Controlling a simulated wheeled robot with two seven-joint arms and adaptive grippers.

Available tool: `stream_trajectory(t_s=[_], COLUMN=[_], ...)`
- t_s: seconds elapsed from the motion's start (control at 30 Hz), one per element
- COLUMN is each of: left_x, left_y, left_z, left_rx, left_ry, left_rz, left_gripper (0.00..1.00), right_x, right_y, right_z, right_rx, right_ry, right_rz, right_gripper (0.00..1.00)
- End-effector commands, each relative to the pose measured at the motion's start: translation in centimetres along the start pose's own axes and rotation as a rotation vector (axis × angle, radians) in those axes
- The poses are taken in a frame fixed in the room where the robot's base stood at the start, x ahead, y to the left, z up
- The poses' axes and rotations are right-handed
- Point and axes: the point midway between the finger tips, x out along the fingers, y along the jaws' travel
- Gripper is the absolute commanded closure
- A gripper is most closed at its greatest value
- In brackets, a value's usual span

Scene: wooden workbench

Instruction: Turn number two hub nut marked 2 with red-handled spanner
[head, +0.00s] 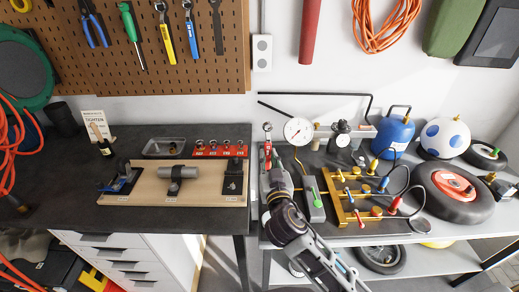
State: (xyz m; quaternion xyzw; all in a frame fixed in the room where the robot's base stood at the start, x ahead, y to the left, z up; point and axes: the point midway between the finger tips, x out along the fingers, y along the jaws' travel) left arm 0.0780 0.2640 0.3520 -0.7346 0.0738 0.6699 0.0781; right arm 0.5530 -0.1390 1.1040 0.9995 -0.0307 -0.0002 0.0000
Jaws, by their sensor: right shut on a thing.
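A spanner with a red handle (267,148) stands roughly upright at the gap between the two benches, its metal head at the top. My right gripper (270,168) is shut on the spanner's lower part; the arm hides some of the handle's end. A wheel (460,206) with a red hub (455,186) lies flat on the right bench, well to the right of the spanner. Its nuts and any number 2 are too small to make out. My left gripper is not in view.
A brass manifold (353,196) with coloured knobs and hoses lies between my right arm and the wheel. A pressure gauge (298,130) and blue tank (394,134) stand behind. A wooden board (148,190) with clamps and a red rack (220,151) are on the left bench.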

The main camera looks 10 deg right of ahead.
Motion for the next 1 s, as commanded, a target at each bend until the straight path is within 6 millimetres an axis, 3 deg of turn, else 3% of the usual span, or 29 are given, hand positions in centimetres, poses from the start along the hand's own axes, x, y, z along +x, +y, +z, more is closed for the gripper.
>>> stream_trajectory(t_s=[0.43,0.63,1.0], left_x=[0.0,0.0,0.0], left_y=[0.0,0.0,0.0], left_z=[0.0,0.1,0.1], left_rx=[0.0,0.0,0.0], left_ry=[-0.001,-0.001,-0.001], left_rz=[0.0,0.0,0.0], left_gripper=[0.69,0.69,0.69], right_x=[0.0,0.1,0.2], right_y=[5.0,6.5,8.0], right_z=[8.4,10.8,13.2], right_rx=[-0.002,0.0,0.001], right_ry=[-0.005,-0.003,-0.001], right_rz=[-0.036,-0.049,-0.06], right_gripper=[1.0,1.0,1.0])
